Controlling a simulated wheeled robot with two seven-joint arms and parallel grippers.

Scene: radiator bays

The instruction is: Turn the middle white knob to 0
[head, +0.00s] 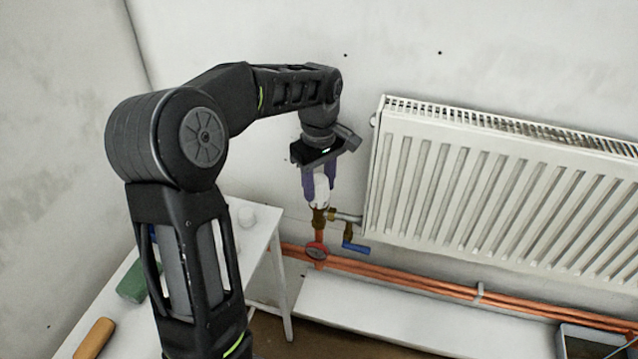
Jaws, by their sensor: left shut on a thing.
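A white knob (321,190) sits upright on a brass valve (319,217) at the left end of the white radiator (480,190). My left gripper (320,187) points down over the knob, with its two purple fingers shut on the knob's sides. The knob's scale marks are too small to read here. No other white knob on a valve shows in this view, so I cannot tell from it which one is the middle one. My right gripper is not in view.
Copper pipes (420,284) run along the wall.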

